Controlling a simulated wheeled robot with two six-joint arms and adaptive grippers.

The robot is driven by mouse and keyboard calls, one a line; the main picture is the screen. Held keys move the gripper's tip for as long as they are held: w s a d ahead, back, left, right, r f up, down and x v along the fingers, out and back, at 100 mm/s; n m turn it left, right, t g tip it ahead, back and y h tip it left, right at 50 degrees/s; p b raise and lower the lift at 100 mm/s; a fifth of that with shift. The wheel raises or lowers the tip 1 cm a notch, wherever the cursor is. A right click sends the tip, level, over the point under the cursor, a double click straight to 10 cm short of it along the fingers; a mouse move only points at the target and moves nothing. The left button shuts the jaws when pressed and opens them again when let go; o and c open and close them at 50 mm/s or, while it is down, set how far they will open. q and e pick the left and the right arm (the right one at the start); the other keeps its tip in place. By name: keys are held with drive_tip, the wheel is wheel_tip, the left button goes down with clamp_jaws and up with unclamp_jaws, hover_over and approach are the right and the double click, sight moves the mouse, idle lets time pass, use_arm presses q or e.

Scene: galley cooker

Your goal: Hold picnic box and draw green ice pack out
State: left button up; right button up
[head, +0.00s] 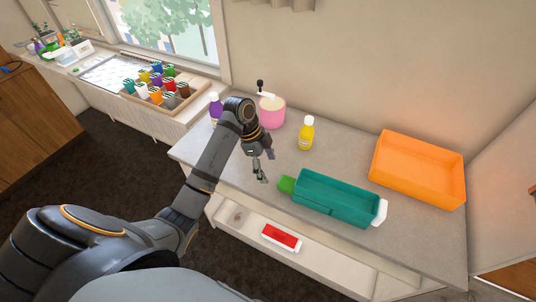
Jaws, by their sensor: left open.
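The picnic box looks like the long teal container (336,197) lying on the grey counter (270,205). A bright green piece (286,184), which looks like the green ice pack, sticks out of its left end. A white part (381,212) shows at its right end. My left gripper (262,172) is open and empty, just left of the green piece and apart from it, with its fingers pointing down. How much of the green piece lies inside the box is hidden. My right gripper is not in view.
An orange tray (418,168) stands at the right on the counter. A yellow bottle (306,133), a pink pot (271,112) and a purple bottle (215,107) stand behind my gripper. A red and white item (281,237) lies in the open space below the counter's front edge.

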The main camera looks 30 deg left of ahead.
sight(280, 178)
use_arm(q)
drive_tip(key=f+m+b, duration=0.1)
drive_tip(key=b, duration=0.1)
drive_tip(key=w+d+f+m+b, duration=0.1)
drive_tip(key=b, duration=0.1)
drive_tip(key=shift+w+d+h, duration=0.25)
drive_tip(key=shift+d+h, duration=0.05)
drive_tip(key=x, duration=0.3)
drive_tip(key=shift+d+f+p, duration=0.15)
drive_tip(key=shift+d+p, duration=0.1)
drive_tip(key=shift+p, duration=0.1)
drive_tip(key=shift+x, duration=0.75)
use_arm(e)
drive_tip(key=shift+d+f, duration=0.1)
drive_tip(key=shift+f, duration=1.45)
use_arm(q)
drive_tip(key=shift+f, duration=0.1)
drive_tip(key=c, duration=1.3)
drive_tip(key=shift+c, duration=0.2)
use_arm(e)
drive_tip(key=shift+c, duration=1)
